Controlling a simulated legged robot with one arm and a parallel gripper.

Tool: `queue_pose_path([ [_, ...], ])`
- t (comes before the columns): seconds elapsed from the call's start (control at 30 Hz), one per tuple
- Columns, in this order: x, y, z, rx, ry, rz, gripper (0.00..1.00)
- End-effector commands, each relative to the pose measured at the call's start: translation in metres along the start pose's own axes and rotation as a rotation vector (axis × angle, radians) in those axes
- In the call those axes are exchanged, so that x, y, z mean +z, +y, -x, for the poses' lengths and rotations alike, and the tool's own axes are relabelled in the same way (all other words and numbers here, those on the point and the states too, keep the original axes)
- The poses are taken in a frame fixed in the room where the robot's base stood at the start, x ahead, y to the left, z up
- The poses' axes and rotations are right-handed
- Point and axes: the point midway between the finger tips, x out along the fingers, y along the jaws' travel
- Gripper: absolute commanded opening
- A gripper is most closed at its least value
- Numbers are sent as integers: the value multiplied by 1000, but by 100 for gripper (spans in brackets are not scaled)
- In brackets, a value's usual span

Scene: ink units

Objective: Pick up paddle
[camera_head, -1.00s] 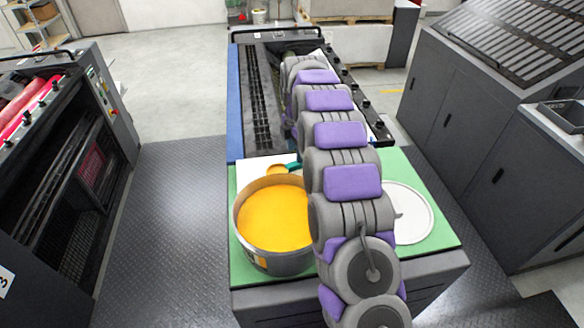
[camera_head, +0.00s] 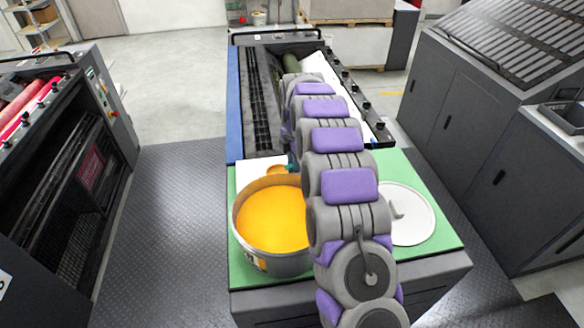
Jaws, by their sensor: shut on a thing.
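My gripper (camera_head: 291,158) is mostly hidden behind my arm links; only a small dark part shows just above the teal handle. It is shut on the paddle at the handle, though the fingers themselves are hard to make out. I cannot tell whether the paddle is clear of the surface.
An open can of orange ink (camera_head: 272,222) stands on the green mat (camera_head: 425,180), left of my arm. A white round lid (camera_head: 408,222) lies right of it. The press unit (camera_head: 262,100) with its rollers is behind. Dark machines stand left and right, with floor between.

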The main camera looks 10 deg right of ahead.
Motion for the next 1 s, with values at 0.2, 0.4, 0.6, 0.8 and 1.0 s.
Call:
queue_pose_path([
  [0.2, 0, 0, 0, 0, 0, 0, 0],
  [0.4, 0, 0, 0, 0, 0, 0, 0],
  [0.6, 0, 0, 2, 1, 0, 0, 0],
  [0.8, 1, 1, 22, 6, -2, 0, 0],
  [1.0, 1, 1, 60, 6, -2, -1, 0],
])
